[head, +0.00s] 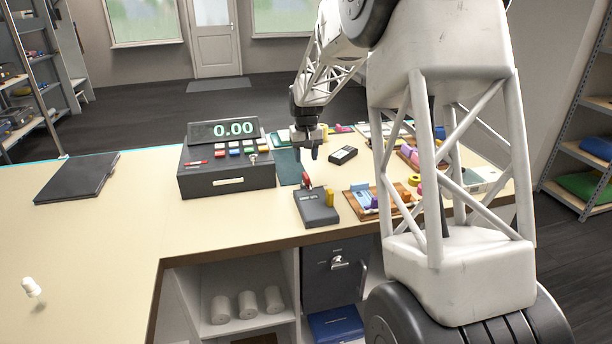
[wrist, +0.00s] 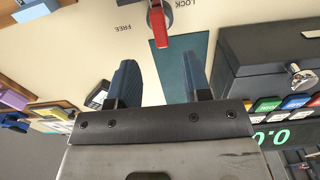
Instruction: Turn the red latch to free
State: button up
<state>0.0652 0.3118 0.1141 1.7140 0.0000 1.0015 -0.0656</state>
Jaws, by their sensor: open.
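In the wrist view the red latch (wrist: 159,28) is at the top, its handle pointing down the picture from a grey pivot partly cut off by the edge. Printed words flank it: FREE on the left, LOCK on the right. My gripper (wrist: 161,80) is open, its two dark fingers apart with nothing between them. The latch lies beyond the fingertips, not touching them. In the head view my gripper (head: 308,148) hangs above the counter, fingers down. A small red part (head: 307,181), which appears to be the latch, is below it, partly hidden by a grey device.
The grey device (head: 317,207) with a yellow part stands near the counter's front edge. The cash register (head: 228,176) is on the left. A black handheld device (head: 343,155) and wooden trays (head: 361,207) lie to the right. The left counter is mostly clear.

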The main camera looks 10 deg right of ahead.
aim_at(306, 175)
jog(key=shift+f, duration=3.8)
jog(key=shift+c, duration=0.2)
grip_shut()
